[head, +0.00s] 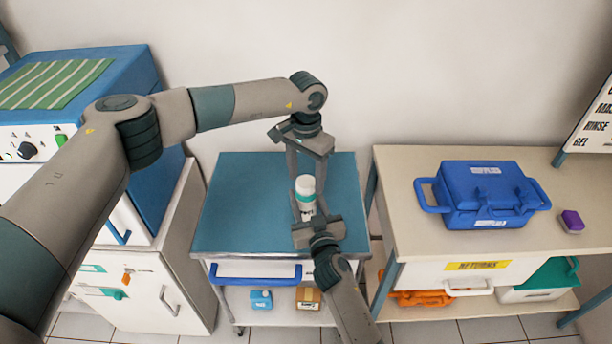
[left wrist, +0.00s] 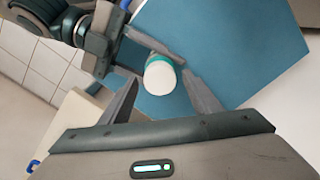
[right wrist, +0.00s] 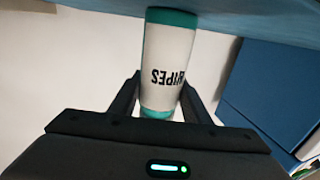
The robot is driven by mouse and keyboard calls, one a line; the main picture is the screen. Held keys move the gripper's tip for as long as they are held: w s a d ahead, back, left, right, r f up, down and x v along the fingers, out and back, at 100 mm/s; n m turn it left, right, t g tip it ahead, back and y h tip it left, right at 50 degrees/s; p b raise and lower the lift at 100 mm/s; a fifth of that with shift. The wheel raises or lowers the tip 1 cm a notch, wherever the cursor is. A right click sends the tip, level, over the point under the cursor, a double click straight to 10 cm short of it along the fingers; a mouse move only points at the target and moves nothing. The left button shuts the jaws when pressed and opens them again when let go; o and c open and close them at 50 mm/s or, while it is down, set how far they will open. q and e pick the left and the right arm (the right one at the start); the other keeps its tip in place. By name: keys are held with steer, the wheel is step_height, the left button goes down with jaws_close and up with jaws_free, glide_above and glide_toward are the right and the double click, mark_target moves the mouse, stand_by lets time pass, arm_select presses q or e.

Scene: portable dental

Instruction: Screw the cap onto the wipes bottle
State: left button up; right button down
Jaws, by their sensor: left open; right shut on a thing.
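The white wipes bottle (head: 307,210) stands upright on the blue-topped cart, with teal bands and dark lettering. It also shows in the right wrist view (right wrist: 167,60), upside down in the picture. A round white cap (head: 306,182) sits at its top; I cannot tell how tight it is. The cap shows from above in the left wrist view (left wrist: 159,79). My left gripper (head: 307,185) points down from above, open, with a finger on each side of the cap. My right gripper (head: 304,214) is shut on the bottle's body from the front.
The cart top (head: 240,200) is otherwise clear. On the right table stand a blue case (head: 487,195) and a small purple item (head: 572,221). A blue box with a striped green cloth (head: 55,84) is at the left. A wall is behind.

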arm_select(q)
steer(key=shift+r, duration=0.1)
steer(key=shift+r, duration=2.15)
steer(key=shift+c, duration=0.4)
